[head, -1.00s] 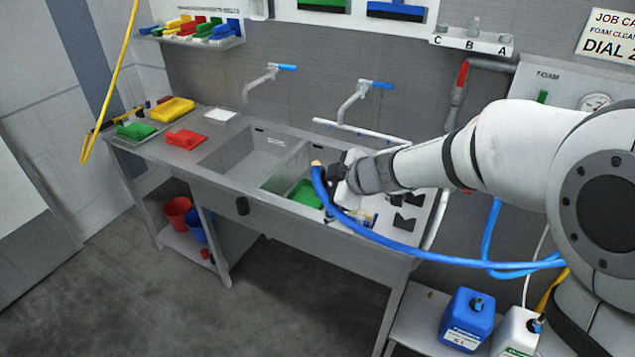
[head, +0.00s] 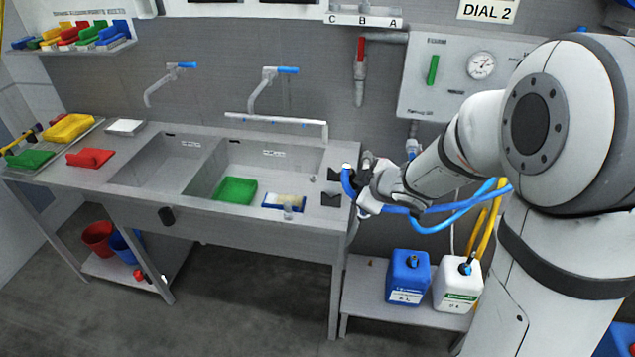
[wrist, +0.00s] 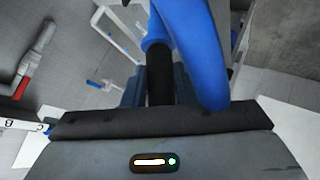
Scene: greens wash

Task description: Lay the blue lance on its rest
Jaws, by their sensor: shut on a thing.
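My gripper (head: 365,187) is shut on the blue lance (head: 348,182) just off the right end of the sink counter. In the wrist view the lance's black grip (wrist: 160,75) lies between the dark fingers, and its thick blue hose (wrist: 205,55) bends over beside it. In the head view the hose runs right from the gripper under my arm. Two black notched blocks, a rear one (head: 334,174) and a front one (head: 331,199), stand on the counter's right end and look like the rest. They are empty, left of the gripper. The lance's far end is hard to make out.
A blue canister (head: 408,277) and a white canister (head: 457,284) stand on a low shelf below. The foam panel (head: 450,75) is behind my arm.

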